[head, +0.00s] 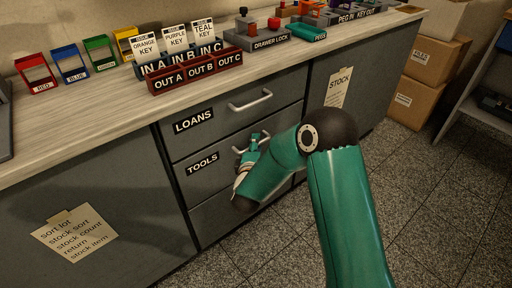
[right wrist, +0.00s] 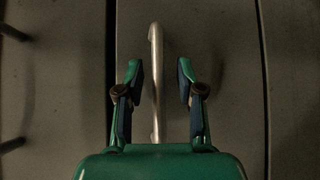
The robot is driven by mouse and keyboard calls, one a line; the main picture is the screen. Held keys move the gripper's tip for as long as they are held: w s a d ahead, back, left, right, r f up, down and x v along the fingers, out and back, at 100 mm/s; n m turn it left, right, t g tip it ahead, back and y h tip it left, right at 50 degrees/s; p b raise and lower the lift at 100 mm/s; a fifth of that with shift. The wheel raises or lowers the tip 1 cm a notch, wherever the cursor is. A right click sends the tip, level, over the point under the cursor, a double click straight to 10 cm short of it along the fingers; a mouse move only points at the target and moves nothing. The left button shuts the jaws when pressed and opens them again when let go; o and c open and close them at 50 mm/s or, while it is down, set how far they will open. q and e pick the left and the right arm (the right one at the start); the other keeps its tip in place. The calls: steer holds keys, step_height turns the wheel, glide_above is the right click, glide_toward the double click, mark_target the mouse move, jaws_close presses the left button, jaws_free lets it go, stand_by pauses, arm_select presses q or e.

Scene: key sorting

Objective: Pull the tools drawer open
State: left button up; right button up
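The tools drawer (head: 221,161), a grey front with a "TOOLS" label (head: 202,163), sits below the loans drawer and looks flush with the cabinet. Its metal bar handle (right wrist: 155,80) runs upright through the right wrist view. My right gripper (head: 253,141) is at this handle. In the right wrist view, the two fingers of my right gripper (right wrist: 158,72) stand apart on either side of the bar, with a gap on both sides. In the head view my gripper and forearm hide most of the handle. My left gripper is not in view.
The loans drawer (head: 225,118) with its own handle (head: 250,101) is just above. The counter (head: 110,98) holds key trays (head: 197,73) and coloured bins. Cardboard boxes (head: 412,100) stand at the right. The speckled floor before the cabinet is clear.

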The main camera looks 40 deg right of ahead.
steer(key=shift+w, duration=0.1)
jaws_close()
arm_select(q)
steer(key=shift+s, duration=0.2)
arm_select(e)
steer(key=shift+f, duration=0.15)
